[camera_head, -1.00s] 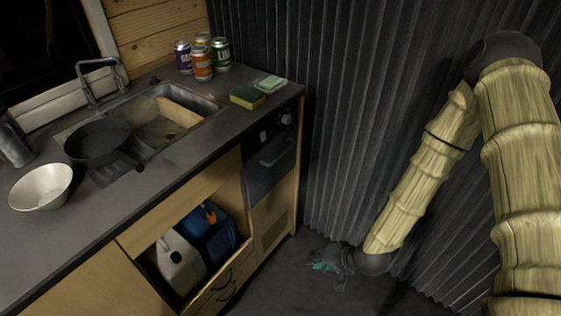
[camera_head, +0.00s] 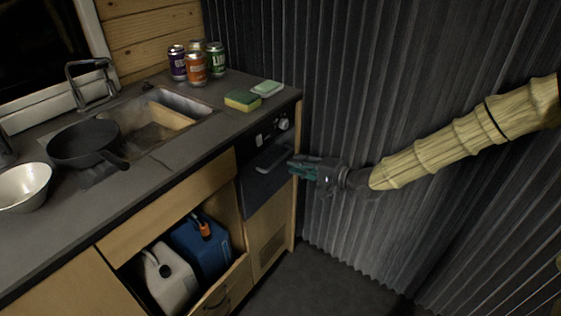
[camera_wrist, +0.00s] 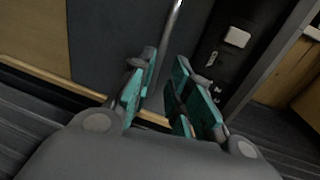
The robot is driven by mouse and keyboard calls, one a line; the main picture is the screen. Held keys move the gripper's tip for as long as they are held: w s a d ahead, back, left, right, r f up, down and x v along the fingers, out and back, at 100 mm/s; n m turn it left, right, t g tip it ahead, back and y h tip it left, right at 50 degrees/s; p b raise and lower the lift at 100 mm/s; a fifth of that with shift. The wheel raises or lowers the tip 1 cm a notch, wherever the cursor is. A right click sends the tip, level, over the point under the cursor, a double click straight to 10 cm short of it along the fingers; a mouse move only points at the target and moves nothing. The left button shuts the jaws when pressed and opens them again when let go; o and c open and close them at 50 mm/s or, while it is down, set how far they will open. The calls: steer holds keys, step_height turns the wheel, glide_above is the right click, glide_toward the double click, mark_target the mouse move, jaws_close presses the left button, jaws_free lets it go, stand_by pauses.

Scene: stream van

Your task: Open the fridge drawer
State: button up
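The fridge drawer (camera_head: 258,190) is a dark front with a bar handle (camera_head: 271,158), set in the counter's right end below a panel with knobs. It looks closed. My gripper (camera_head: 296,168) is just right of the drawer front, near the handle's right end. In the wrist view my gripper (camera_wrist: 163,88) has its teal pads apart with nothing between them. The shiny handle (camera_wrist: 173,28) runs down toward the gap between the fingers, ahead of them. I cannot tell whether a finger touches it.
Below the counter, an open compartment holds a white jug (camera_head: 170,278) and a blue jug (camera_head: 204,247). The counter bears a pan (camera_head: 84,143), a bowl (camera_head: 22,188), several cans and a sponge (camera_head: 242,100). A corrugated wall (camera_head: 400,90) stands close behind my arm.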

mark_target(280, 160)
steer(key=x, duration=0.7)
steer(key=shift+w+a+f, duration=0.1)
steer(key=shift+w+a, duration=0.05)
steer(key=shift+a, duration=0.05)
jaws_close()
